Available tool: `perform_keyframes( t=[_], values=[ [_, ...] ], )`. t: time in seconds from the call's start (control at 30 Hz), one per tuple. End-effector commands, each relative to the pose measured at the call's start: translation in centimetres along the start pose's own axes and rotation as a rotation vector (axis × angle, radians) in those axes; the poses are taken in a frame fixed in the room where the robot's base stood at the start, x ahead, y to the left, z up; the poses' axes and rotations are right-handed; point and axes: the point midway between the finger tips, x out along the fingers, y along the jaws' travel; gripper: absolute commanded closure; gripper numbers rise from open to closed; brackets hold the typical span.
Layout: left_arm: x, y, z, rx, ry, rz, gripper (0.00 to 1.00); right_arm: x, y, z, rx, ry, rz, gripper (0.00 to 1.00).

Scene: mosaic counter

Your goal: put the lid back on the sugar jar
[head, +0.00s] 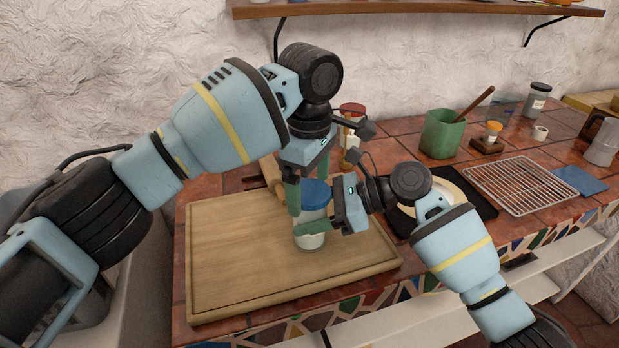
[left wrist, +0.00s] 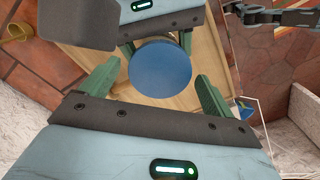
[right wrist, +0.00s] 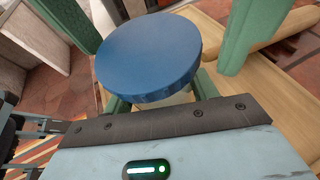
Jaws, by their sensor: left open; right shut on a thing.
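The sugar jar (head: 310,238) is a pale, clear-sided jar standing upright on the wooden board. The blue round lid (head: 315,193) sits on top of it; whether it is fully seated I cannot tell. The lid also shows in the left wrist view (left wrist: 160,68) and the right wrist view (right wrist: 148,55). My right gripper (head: 312,224) is shut on the jar body, below the lid. My left gripper (head: 309,190) points down from above, open, with its green fingers on either side of the lid and apart from it in the left wrist view.
The wooden board (head: 225,262) is mostly bare on its left. A rolling pin (head: 270,174) and a red-topped jar (head: 352,112) stand close behind. A green pot (head: 443,134), a wire rack (head: 520,184) and a blue cloth (head: 580,180) are to the right.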

Motion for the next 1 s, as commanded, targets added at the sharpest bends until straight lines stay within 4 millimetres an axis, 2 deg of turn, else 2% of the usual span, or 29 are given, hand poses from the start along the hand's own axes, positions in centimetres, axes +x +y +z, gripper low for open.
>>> perform_keyframes(
  t=[0.07,0.4,0.53,0.8,1.0],
  values=[
    [-0.01,0.00,-0.02,0.000,0.000,0.000,0.14,-0.01,-0.01,0.06,-0.001,-0.001,-0.001,1.00],
    [-0.03,0.00,-0.03,0.000,0.000,0.000,0.57,-0.01,-0.01,0.06,-0.001,-0.001,-0.001,1.00],
    [-0.01,-0.01,0.00,0.043,-0.001,-0.001,0.58,0.00,-0.01,0.06,-0.001,-0.001,0.000,1.00],
    [0.02,-0.01,-0.04,0.274,-0.001,-0.001,0.58,0.00,0.00,0.07,-0.001,-0.001,0.000,1.00],
    [0.00,0.00,-0.08,0.296,0.001,-0.001,0.58,0.00,0.00,0.06,-0.002,-0.001,0.000,1.00]
  ],
)
